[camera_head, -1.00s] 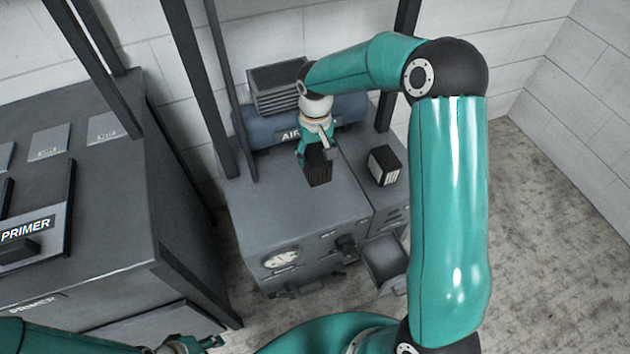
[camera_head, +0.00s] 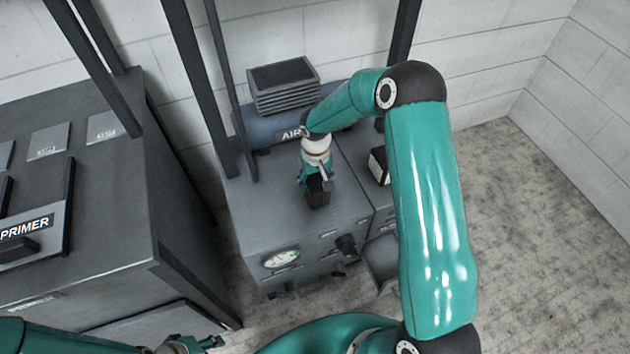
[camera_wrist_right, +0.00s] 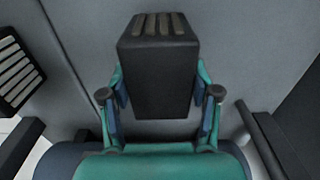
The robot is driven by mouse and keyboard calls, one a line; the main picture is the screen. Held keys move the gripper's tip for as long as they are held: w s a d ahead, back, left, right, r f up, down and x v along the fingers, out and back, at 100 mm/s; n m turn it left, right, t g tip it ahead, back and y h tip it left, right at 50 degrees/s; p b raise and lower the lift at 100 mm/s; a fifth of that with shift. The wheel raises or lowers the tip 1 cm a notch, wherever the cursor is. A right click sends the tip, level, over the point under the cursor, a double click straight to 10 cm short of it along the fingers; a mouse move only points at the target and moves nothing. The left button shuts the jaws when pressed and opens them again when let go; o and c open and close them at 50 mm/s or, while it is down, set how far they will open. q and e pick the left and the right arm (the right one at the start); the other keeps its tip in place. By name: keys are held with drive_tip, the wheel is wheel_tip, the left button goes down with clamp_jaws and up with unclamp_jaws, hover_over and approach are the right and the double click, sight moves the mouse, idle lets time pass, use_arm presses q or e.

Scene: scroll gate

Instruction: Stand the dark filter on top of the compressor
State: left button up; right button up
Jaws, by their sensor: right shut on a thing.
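The dark filter (camera_head: 318,192), a black block with a ribbed end, is held in my right gripper (camera_head: 316,178). In the right wrist view the filter (camera_wrist_right: 158,75) sits between the two fingers of that gripper (camera_wrist_right: 160,95), which press on its sides. The compressor (camera_head: 262,200) is the grey cabinet with a round gauge on its front. The filter is over its top, near the front edge; I cannot tell whether it touches. My left gripper (camera_head: 190,345) shows only partly at the bottom left edge, away from the compressor.
A filter with pale stripes (camera_head: 377,166) stands on the right section, partly hidden by my right arm. A blue tank (camera_head: 262,130) marked AIR and a finned block (camera_head: 283,85) are behind. An open drawer (camera_head: 382,262) juts out in front. Dark posts (camera_head: 200,90) rise at the left.

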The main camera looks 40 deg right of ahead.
drive_tip(key=shift+f, duration=0.2)
drive_tip(key=o, duration=1.2)
drive_tip(key=shift+r, duration=0.1)
drive_tip(key=shift+o, duration=0.2)
wheel_tip(320, 180, up, 12)
drive_tip(key=shift+r, duration=0.15)
drive_tip(key=shift+p, duration=0.3)
